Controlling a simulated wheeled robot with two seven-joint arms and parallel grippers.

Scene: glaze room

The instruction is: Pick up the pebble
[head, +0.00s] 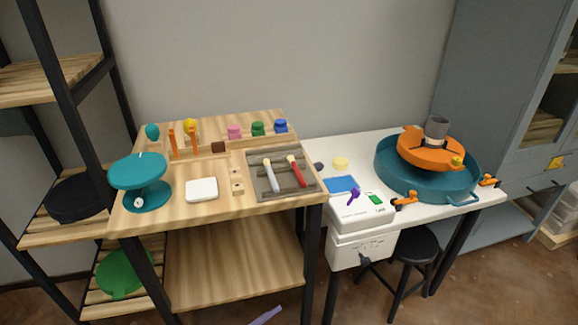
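A small dark grey rounded thing (318,166) lies on the white table near its left edge, close to the wooden bench. It looks like the pebble, but it is too small to be certain. A pale yellow round thing (341,163) lies to its right, and a blue flat pad (341,185) lies in front of it. Neither of my grippers shows in the head view, and nothing is seen holding the dark thing.
The white table (362,147) carries a teal basin (392,178) with an orange wheel, orange clamps and a purple item. A white box stands at its front. The wooden bench (215,170) holds a grey tool tray (262,187) and a teal stand (138,172).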

